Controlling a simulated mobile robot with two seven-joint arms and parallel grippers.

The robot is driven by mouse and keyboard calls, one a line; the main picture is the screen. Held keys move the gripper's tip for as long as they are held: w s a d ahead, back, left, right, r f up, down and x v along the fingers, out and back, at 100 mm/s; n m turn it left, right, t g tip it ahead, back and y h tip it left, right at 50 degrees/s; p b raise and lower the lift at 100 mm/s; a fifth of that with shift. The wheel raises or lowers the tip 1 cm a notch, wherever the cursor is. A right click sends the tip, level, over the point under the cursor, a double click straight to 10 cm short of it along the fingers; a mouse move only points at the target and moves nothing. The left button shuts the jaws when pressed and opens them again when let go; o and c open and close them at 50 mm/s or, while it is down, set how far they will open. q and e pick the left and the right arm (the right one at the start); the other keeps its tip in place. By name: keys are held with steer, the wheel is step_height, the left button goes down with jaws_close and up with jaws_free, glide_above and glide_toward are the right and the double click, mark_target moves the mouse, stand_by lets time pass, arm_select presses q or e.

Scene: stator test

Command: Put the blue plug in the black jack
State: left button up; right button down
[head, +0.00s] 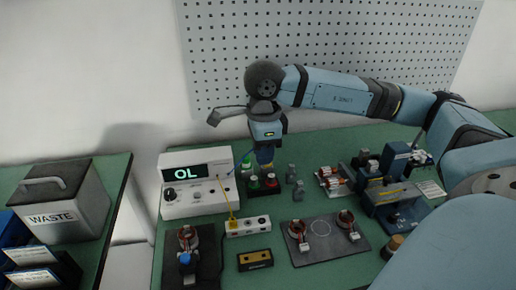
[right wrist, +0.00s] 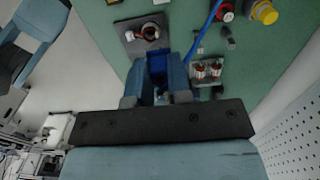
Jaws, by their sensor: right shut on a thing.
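My right gripper (head: 266,152) points down at the back of the green table, just right of the meter (head: 196,187), whose display reads OL. In the right wrist view its fingers (right wrist: 160,82) are shut on a dark blue piece, apparently the blue plug (right wrist: 157,65). A blue cable (right wrist: 205,28) runs up from beside the fingers. In the head view the plug is hidden by the gripper. The white jack strip (head: 247,227) lies in front of the meter, with a yellow plug (head: 232,222) in its left end. I cannot tell which jack is black. My left gripper is not in view.
A red button (head: 272,181) and a green one stand under the right gripper. Small grey posts stand to their right. A dark plate with coils (head: 322,244), a blue fixture (head: 393,190) and a black-yellow block (head: 255,260) occupy the table. A waste bin (head: 62,205) stands left.

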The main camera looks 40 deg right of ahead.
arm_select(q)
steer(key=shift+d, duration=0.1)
arm_select(e)
step_height(320, 180, down, 4)
steer(key=b, duration=0.4)
steer(key=shift+f, duration=0.25)
step_height(320, 180, down, 12)
steer(key=b, duration=1.1)
steer(key=shift+f, duration=0.2)
steer(key=shift+f+b, duration=0.65)
steer(key=shift+f, duration=0.2)
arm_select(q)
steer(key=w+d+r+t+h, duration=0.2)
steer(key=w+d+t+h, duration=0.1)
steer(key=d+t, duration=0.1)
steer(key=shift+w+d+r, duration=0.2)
arm_select(e)
steer(key=shift+f, duration=0.2)
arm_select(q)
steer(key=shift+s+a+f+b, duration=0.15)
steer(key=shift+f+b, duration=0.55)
arm_select(e)
steer(key=shift+f, duration=0.3)
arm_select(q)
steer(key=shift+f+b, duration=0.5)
arm_select(e)
steer(key=shift+a+f, duration=0.1)
steer(key=shift+f, duration=0.3)
